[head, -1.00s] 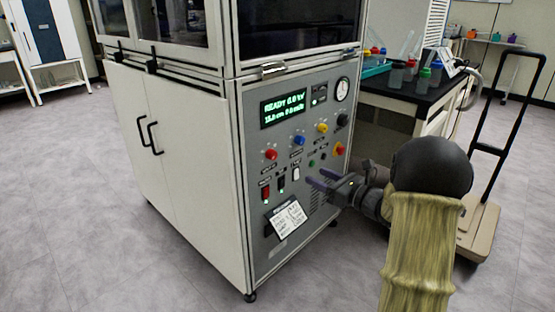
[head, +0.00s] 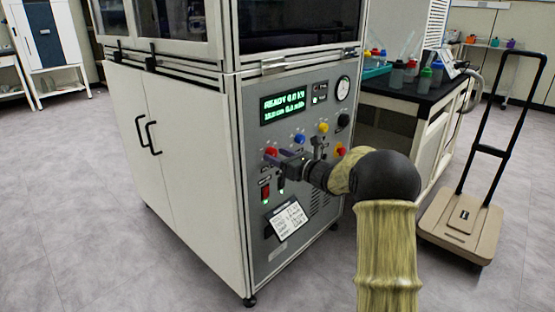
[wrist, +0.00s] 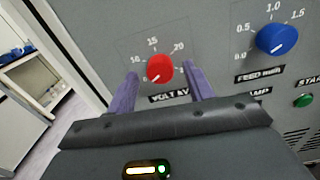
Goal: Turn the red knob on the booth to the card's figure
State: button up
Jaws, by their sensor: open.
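The red knob (wrist: 159,68) is on the booth's grey panel, between my two open fingers in the wrist view. Its white mark points to the lower left, near the low end of a scale with 10, 15 and 20. In the head view the red knob (head: 271,152) is at the panel's left, by my fingertips. My gripper (head: 268,158) is open; in the wrist view (wrist: 160,82) its purple fingers flank the knob. I cannot tell whether they touch it. The card (head: 289,220) is low on the panel; its writing is too small to read.
A blue knob (wrist: 277,39) marked "FEED" and a green button (wrist: 303,100) sit right of the red knob. The green display (head: 283,107) reads "READY 0.0 kV". A bench (head: 425,95) with bottles and a flat cart (head: 460,225) stand to the right.

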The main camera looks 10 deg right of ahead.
jog(key=shift+w+a, duration=0.2)
jog(key=shift+w, duration=0.05)
jog(key=c, duration=1)
